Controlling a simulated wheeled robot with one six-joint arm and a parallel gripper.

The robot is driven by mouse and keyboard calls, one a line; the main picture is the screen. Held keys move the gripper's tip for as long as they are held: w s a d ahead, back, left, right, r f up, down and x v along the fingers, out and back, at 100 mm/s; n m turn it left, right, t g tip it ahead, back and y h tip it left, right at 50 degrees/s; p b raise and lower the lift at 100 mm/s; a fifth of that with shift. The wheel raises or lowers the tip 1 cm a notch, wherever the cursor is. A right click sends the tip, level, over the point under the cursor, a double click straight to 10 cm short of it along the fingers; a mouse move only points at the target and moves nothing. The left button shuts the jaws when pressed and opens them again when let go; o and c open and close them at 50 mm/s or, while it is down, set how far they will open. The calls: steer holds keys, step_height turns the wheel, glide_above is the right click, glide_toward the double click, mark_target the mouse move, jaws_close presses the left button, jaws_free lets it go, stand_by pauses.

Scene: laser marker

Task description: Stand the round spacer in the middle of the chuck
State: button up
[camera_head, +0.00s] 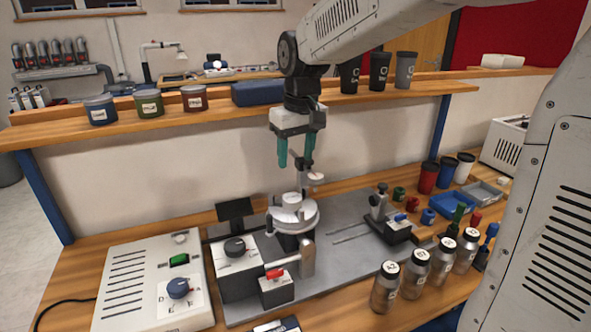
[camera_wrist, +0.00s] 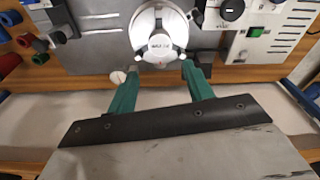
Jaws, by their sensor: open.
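The chuck (camera_head: 307,214) is a pale round disc on the marking machine; it also shows at the top of the wrist view (camera_wrist: 172,51). A pale, short round piece (camera_head: 291,199) stands upright near its middle. I cannot tell whether this is the round spacer or part of the chuck. My gripper (camera_head: 295,166) points down above the chuck, with its two green fingers apart and nothing visible between them. In the wrist view the fingers (camera_wrist: 158,67) lie on either side, short of the chuck.
A small white knob (camera_head: 316,178) is close to the right finger. A control box (camera_head: 155,280) stands left, and several bottles (camera_head: 415,270) stand front right. Small coloured rings (camera_head: 428,216), cups and trays (camera_head: 451,203) are at right. A shelf (camera_head: 215,109) runs behind my gripper.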

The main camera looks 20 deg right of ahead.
steer(key=s+d+f+m, duration=0.1)
steer(key=s, duration=1.3)
steer(key=s+d+f+m, duration=0.1)
steer(key=s, duration=1.3)
steer(key=shift+s+d+f, duration=0.25)
steer(key=shift+d+f, duration=0.05)
steer(key=shift+f, duration=0.05)
